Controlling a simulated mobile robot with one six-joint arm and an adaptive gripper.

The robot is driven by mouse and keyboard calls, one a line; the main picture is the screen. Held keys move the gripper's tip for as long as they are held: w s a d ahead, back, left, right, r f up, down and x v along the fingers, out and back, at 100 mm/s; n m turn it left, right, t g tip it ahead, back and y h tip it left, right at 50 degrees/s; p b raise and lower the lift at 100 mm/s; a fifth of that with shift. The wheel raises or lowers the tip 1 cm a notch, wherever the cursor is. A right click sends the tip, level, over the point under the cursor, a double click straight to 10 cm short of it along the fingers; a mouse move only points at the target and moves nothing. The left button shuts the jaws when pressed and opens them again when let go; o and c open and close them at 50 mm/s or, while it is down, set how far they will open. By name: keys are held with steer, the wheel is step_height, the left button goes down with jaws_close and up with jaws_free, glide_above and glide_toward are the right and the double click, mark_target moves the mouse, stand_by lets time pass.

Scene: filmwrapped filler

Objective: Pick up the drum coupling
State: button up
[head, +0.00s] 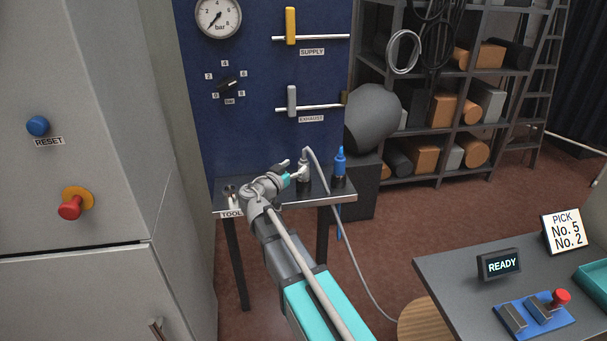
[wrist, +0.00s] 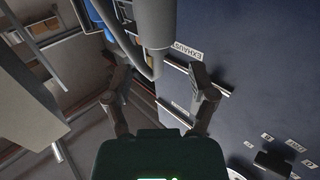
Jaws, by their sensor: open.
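Two hand-sized fittings stand in dark holders on the tool shelf: a grey one with a grey hose (head: 304,172) and a blue-topped one (head: 339,164). No label shows which is the drum coupling. My gripper (head: 287,173) is open just left of the grey fitting, with its fingers towards it. In the wrist view my open fingers (wrist: 160,72) spread to either side of the grey cylinder (wrist: 154,22), which lies just beyond the tips. I cannot tell whether they touch it. A blue part (wrist: 94,14) shows to its left.
The shelf (head: 325,199) stands before the blue panel (head: 260,65) with its gauge (head: 218,16) and valve levers. A rounded dark grey body (head: 371,116) stands behind right. The grey hose (head: 365,283) hangs to the floor. A grey cabinet (head: 90,180) stands left, a table (head: 450,277) right.

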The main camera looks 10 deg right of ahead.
mark_target(302, 161)
steer(key=shift+x, duration=2.6)
steer(key=shift+s, duration=0.1)
jaws_close()
